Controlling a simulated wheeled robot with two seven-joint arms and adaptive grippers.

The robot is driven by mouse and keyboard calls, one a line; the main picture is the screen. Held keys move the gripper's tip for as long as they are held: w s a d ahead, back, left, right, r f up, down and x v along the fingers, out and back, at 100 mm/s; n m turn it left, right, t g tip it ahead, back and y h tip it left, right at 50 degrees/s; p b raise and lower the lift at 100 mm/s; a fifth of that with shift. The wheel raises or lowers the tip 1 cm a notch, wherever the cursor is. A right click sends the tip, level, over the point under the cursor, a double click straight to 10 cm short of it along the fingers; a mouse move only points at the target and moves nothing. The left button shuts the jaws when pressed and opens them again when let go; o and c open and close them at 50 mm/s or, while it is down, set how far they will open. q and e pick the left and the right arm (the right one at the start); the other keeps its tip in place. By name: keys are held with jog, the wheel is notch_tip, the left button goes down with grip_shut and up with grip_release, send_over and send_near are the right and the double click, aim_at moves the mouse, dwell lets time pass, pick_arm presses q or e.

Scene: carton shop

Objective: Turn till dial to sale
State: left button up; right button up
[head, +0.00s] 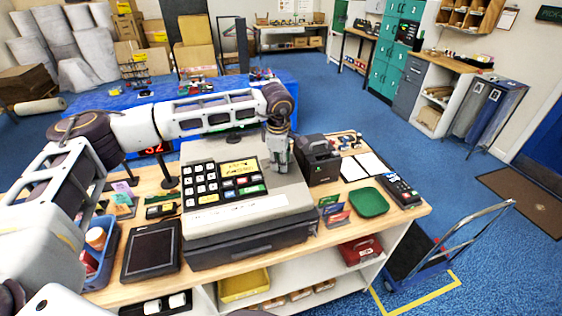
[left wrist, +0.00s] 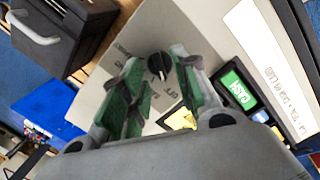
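The till (head: 245,210) stands on the wooden counter, a grey register with keys and a yellow display on its sloped top. In the left wrist view its dial (left wrist: 159,64) is a round black knob with a light pointer mark, on a grey panel with small printed labels, too blurred to read surely. My left gripper (head: 278,165) points down at the top right of the till and hides the dial in the head view. In the left wrist view the gripper (left wrist: 159,80) is open, its green-padded fingers on either side of the dial; contact cannot be told. My right gripper is out of view.
A black printer (head: 318,160) stands close to the right of my left gripper. A green tray (head: 368,202) and a card terminal (head: 398,190) lie further right. A dark tablet (head: 151,250) and a blue bin (head: 103,245) are at the left.

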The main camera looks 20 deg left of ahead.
pick_arm(q)
jog(key=shift+w+f, duration=0.2)
jog(key=shift+f, duration=0.7)
jog(key=shift+c, duration=0.2)
grip_shut()
